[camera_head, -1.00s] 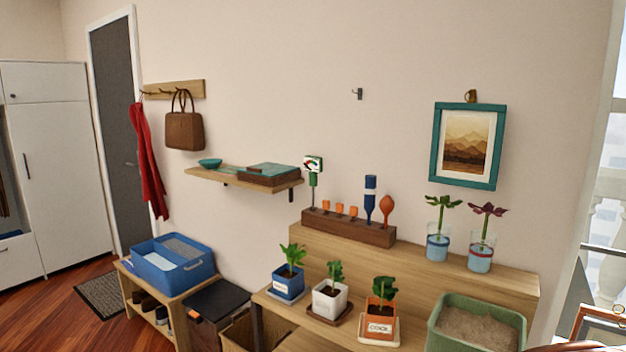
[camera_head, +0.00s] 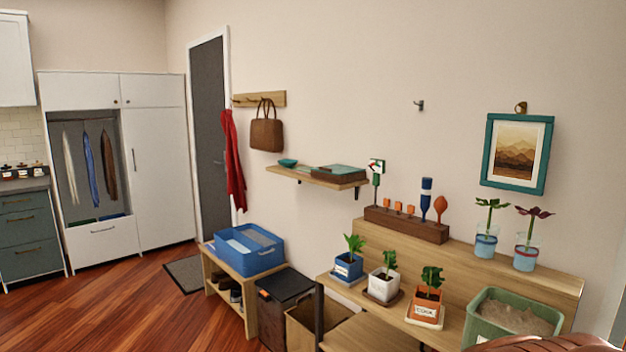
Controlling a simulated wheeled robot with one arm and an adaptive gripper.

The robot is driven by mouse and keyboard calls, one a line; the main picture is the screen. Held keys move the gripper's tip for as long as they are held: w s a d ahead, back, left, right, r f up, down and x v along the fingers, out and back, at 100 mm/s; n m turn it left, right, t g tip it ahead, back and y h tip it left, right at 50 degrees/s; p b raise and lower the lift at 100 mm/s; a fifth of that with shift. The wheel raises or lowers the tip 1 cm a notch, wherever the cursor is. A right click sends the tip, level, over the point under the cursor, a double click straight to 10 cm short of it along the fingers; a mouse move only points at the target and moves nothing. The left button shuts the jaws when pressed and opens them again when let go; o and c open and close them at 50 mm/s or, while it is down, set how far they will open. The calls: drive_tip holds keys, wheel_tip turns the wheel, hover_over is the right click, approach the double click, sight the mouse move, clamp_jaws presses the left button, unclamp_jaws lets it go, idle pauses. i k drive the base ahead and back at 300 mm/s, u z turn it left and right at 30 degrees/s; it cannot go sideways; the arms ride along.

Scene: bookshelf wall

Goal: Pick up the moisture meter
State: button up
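The moisture meter (camera_head: 376,167) looks to be the upright tool with a small square dial head, white and green with a red mark, on a green stem. It stands at the left end of a long brown wooden tool block (camera_head: 405,224) on the upper tier of the plant bench. Its lower tip is hidden, apparently in the block. My gripper is not in view.
Blue (camera_head: 426,198) and orange (camera_head: 440,207) tools and small orange pieces share the block. Potted plants (camera_head: 382,284) stand in front on the lower tier, glass vases (camera_head: 486,242) to the right. A wall shelf (camera_head: 316,178) is close at left. The wooden floor (camera_head: 130,310) at left is open.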

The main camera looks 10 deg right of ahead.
sight(377, 166)
drive_tip(key=u, duration=0.4)
drive_tip(key=i, duration=2.15)
drive_tip(key=z, duration=0.5)
